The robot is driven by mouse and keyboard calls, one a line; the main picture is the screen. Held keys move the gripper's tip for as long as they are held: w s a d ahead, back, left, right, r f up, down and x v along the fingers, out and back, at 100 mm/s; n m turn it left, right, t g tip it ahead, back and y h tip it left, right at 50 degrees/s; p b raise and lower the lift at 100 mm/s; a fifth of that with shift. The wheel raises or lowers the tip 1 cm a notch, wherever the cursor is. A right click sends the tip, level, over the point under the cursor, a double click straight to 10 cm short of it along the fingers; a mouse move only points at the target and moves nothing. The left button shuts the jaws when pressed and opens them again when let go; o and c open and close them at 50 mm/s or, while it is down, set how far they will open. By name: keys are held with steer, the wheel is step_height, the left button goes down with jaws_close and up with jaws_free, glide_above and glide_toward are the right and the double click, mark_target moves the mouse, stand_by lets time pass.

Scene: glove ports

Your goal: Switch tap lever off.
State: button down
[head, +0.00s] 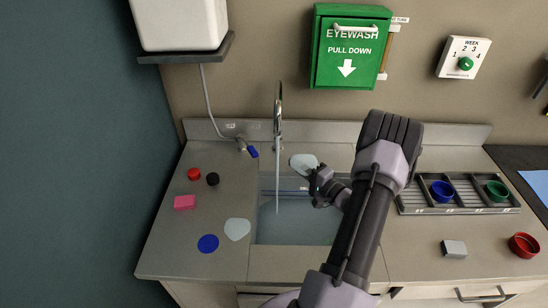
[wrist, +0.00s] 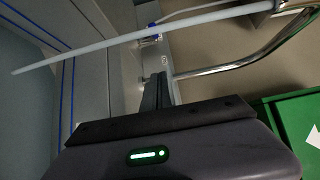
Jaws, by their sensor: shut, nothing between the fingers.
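The chrome tap (head: 279,112) stands behind the sink (head: 290,225). A thin pale stream of water (head: 277,180) runs from it into the basin. In the wrist view, the curved spout (wrist: 240,64) and the stream (wrist: 120,45) cross the upper part. I cannot make out the lever clearly in either view. My gripper (head: 309,172) is over the back right of the sink, to the right of the stream and apart from it. Its dark fingers (wrist: 157,90) are shut and empty.
A hose nozzle with a blue end (head: 252,151) lies left of the tap. A pale rounded piece (head: 303,161) shows beside my gripper. The green eyewash box (head: 345,60) hangs above right. Coloured pieces, including a pink block (head: 185,202), lie on the left counter; a rack (head: 465,207) stands right.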

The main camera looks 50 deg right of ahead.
steer(key=w, duration=0.3)
steer(key=w+b, duration=0.1)
steer(key=w, duration=0.2)
steer(key=w+d, duration=0.1)
steer(key=w, duration=0.1)
steer(key=shift+w+f, duration=0.1)
steer(key=shift+w, duration=0.3)
steer(key=w+a, duration=0.1)
steer(key=a+b, duration=0.1)
steer(key=a, duration=0.1)
steer(key=shift+w, duration=0.4)
steer(key=shift+w+a, duration=0.15)
steer(key=shift+a, duration=0.1)
